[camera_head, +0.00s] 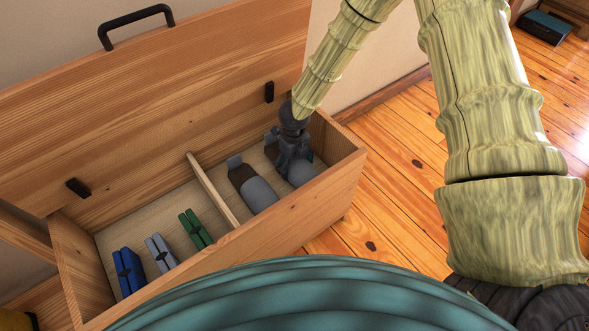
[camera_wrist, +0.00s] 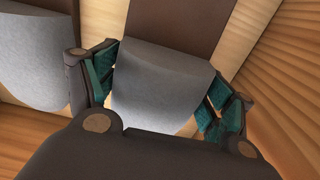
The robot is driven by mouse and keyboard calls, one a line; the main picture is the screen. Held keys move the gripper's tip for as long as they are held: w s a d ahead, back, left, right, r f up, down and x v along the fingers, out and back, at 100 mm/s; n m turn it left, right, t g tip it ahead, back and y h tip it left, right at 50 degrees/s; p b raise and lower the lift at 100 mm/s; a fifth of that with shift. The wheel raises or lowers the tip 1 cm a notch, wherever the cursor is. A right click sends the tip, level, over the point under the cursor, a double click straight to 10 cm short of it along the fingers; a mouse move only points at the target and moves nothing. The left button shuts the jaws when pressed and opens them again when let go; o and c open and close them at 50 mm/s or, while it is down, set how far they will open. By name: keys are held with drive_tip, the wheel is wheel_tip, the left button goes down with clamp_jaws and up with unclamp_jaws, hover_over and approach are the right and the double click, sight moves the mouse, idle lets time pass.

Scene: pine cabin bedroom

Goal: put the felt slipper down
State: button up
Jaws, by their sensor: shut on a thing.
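My gripper (camera_head: 294,158) reaches down into the right compartment of an open wooden chest (camera_head: 290,217). It is shut on a felt slipper (camera_head: 301,175), brown with a pale grey toe, which is partly hidden behind my gripper. In the wrist view, the teal-padded fingers of my gripper (camera_wrist: 160,95) sit on both sides of the held slipper's grey toe part (camera_wrist: 155,88). The held slipper is inside the compartment, low down; I cannot tell whether it touches the floor. A matching slipper (camera_head: 259,194) lies just left of it and also shows in the wrist view (camera_wrist: 38,70).
A thin wooden divider (camera_head: 211,188) splits the chest. The left compartment holds a blue item (camera_head: 129,272), a grey-blue item (camera_head: 160,253) and a green item (camera_head: 195,229). The raised lid (camera_head: 150,115) stands behind. The compartment's right wall (camera_head: 336,138) is close to my gripper.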

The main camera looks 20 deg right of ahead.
sight(295, 159)
drive_tip(key=shift+f, duration=1)
drive_tip(key=shift+f, duration=0.1)
drive_tip(key=o, duration=1)
wheel_tip(295, 159, up, 12)
drive_tip(key=p, duration=0.5)
